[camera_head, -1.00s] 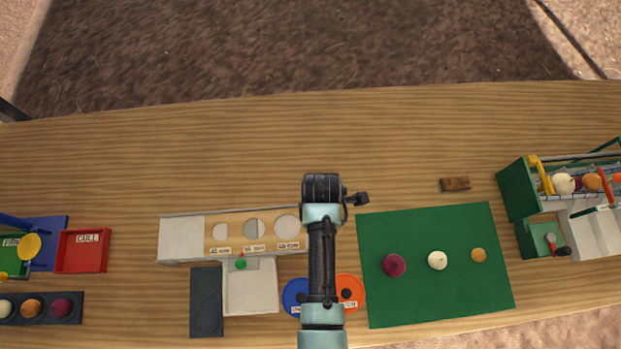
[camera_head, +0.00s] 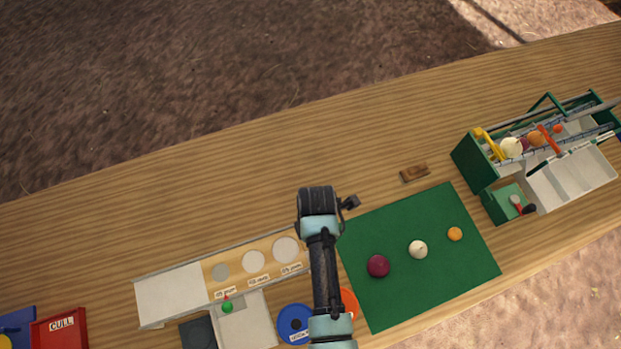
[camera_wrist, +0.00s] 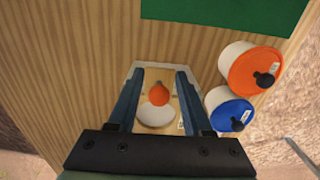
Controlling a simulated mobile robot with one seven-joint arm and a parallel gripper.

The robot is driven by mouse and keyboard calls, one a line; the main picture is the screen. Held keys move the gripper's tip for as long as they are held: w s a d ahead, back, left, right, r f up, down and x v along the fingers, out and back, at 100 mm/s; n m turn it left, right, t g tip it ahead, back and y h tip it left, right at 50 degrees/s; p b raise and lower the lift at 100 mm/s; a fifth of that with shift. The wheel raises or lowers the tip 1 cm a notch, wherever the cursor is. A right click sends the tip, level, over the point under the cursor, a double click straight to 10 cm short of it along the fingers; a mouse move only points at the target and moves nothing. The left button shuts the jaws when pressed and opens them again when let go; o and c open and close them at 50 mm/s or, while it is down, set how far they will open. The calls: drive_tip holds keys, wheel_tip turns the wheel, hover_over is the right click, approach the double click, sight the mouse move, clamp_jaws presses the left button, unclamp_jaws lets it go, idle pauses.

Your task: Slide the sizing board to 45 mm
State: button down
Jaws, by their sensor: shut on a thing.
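The sizing board (camera_head: 238,270), a wooden strip with three round holes, lies in a pale tray (camera_head: 170,297). In the head view its left hole (camera_head: 220,272) and the label below it line up with the small red pointer and green knob (camera_head: 227,307) at the tray's front. My gripper is over the board's right end, its fingers hidden behind my arm in the head view. In the wrist view my gripper (camera_wrist: 166,88) has its fingers around the board's red-orange knob (camera_wrist: 159,93). A pale hole (camera_wrist: 157,118) shows just below the knob.
A blue-lidded tub (camera_head: 294,323) and an orange-lidded tub (camera_head: 349,303) stand beside my arm. A red CULL bin (camera_head: 62,328) is at the lower left. The table behind the board is clear.

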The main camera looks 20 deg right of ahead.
drive_tip(key=shift+d, duration=0.1)
drive_tip(key=shift+c, duration=1.2)
unclamp_jaws()
drive_tip(key=shift+r, duration=0.1)
wheel_tip(320, 180, up, 6)
drive_tip(key=p, duration=0.6)
